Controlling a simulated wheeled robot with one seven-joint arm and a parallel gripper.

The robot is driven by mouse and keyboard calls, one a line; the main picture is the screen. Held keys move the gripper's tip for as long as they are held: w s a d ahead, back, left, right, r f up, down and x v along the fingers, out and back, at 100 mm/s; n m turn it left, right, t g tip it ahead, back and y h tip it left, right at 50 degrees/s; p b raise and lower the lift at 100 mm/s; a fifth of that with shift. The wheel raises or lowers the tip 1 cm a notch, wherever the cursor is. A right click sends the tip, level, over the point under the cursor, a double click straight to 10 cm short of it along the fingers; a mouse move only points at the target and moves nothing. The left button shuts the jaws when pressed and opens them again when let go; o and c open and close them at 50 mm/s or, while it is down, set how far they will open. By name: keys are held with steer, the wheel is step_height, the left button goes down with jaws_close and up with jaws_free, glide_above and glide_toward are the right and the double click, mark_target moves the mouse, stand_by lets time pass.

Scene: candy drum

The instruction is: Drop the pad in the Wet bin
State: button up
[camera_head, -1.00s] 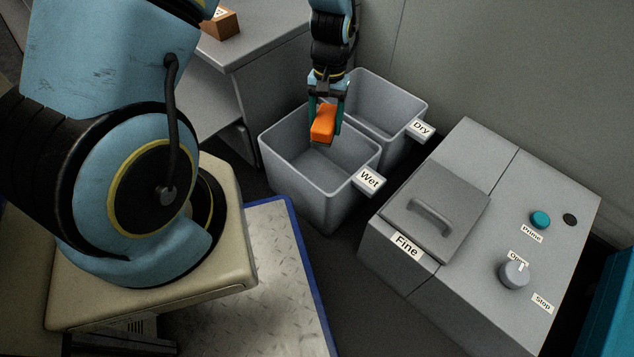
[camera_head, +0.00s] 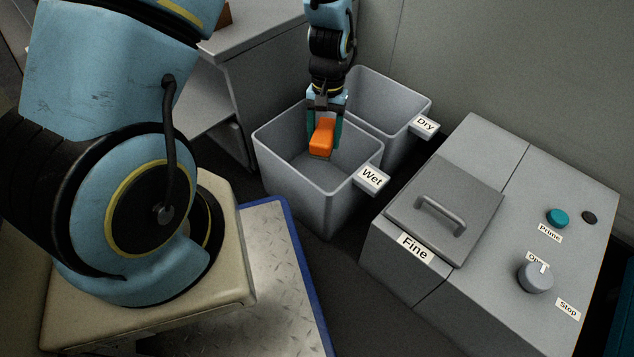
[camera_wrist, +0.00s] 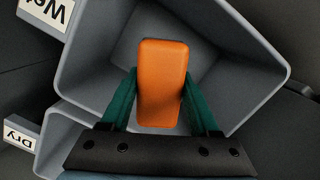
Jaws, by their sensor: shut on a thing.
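The orange pad (camera_head: 321,137) is held between the teal fingers of my gripper (camera_head: 324,125). It hangs over the open mouth of the grey Wet bin (camera_head: 325,200), at about rim height or a little lower; the exact depth is hard to tell. In the wrist view the pad (camera_wrist: 162,82) sits between both fingertips of my gripper (camera_wrist: 162,100), with the Wet bin's walls (camera_wrist: 245,85) around it. The Wet label (camera_head: 372,177) is on the bin's right corner.
The grey Dry bin (camera_head: 400,100) stands directly behind the Wet bin, with its Dry label (camera_head: 425,124). A grey cabinet (camera_head: 480,240) with a handled lid marked Fine, a teal button and a knob stands to the right. A grey table (camera_head: 250,30) is behind left.

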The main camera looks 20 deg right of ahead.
steer(key=o, duration=1.5)
steer(key=shift+o, duration=0.2)
steer(key=shift+r, duration=0.15)
steer(key=r+p, duration=0.1)
steer(key=r, duration=0.2)
steer(key=w+r+p, duration=0.1)
steer(key=r+p, duration=0.1)
steer(key=r, duration=0.2)
steer(key=d+r+p, duration=0.1)
steer(key=r, duration=0.2)
steer(key=shift+w+r+p, duration=0.15)
steer(key=shift+r+p, duration=0.1)
steer(key=shift+p, duration=0.15)
